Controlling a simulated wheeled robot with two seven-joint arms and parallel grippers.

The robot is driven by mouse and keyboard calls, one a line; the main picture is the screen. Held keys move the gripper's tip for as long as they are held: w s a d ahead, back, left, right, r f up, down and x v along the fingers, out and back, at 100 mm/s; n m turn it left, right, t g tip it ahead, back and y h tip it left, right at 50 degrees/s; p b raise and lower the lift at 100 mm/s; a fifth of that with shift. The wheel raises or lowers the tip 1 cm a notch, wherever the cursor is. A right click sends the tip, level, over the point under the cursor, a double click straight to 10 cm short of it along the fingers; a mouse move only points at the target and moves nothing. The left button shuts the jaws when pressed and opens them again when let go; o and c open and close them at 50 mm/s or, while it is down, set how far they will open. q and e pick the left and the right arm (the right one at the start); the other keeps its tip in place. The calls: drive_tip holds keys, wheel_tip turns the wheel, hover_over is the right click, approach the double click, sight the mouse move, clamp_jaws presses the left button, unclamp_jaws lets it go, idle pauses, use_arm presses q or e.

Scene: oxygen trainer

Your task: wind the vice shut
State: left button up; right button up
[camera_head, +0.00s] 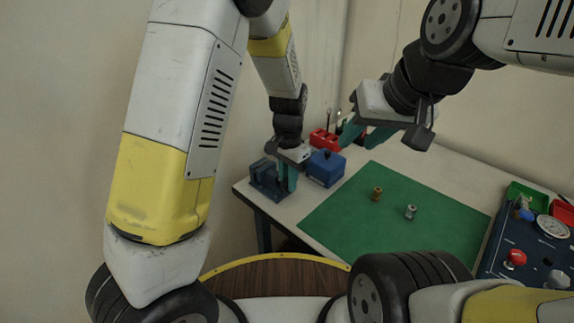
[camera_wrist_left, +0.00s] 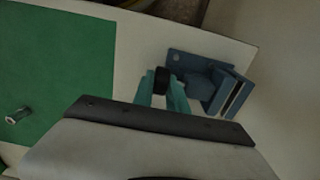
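The blue-grey vice (camera_head: 264,180) stands at the left corner of the table. The left wrist view shows it from above (camera_wrist_left: 208,88), with a dark slot near its right side; I cannot tell how wide the jaws stand apart. A round black knob (camera_wrist_left: 161,79) sits at its left side. My left gripper (camera_head: 288,180) points down beside the vice. Its teal fingers (camera_wrist_left: 161,92) lie on either side of the black knob and appear closed on it. My right gripper (camera_head: 366,133) is open and empty, raised above the back of the table.
A blue box (camera_head: 325,168) stands right of the vice, with a red tool holder (camera_head: 322,140) behind. A green mat (camera_head: 350,226) carries a brass fitting (camera_head: 377,194) and a silver fitting (camera_head: 410,212). A dark control panel (camera_head: 500,243) and a green tray (camera_head: 516,191) are at the right.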

use_arm(q)
clamp_jaws()
drive_tip(key=shift+w+d+g+y, duration=0.15)
drive_tip(key=shift+w+g+y, duration=0.05)
drive_tip(key=shift+g+y, duration=0.5)
drive_tip(key=shift+w+d+f+g+y, duration=0.1)
drive_tip(key=shift+d+g+y, duration=0.05)
drive_tip(key=shift+g+y, duration=0.7)
drive_tip(key=shift+w+d+f+g+y, duration=0.1)
drive_tip(key=shift+g+y, duration=0.75)
drive_tip(key=o, duration=0.7)
unclamp_jaws()
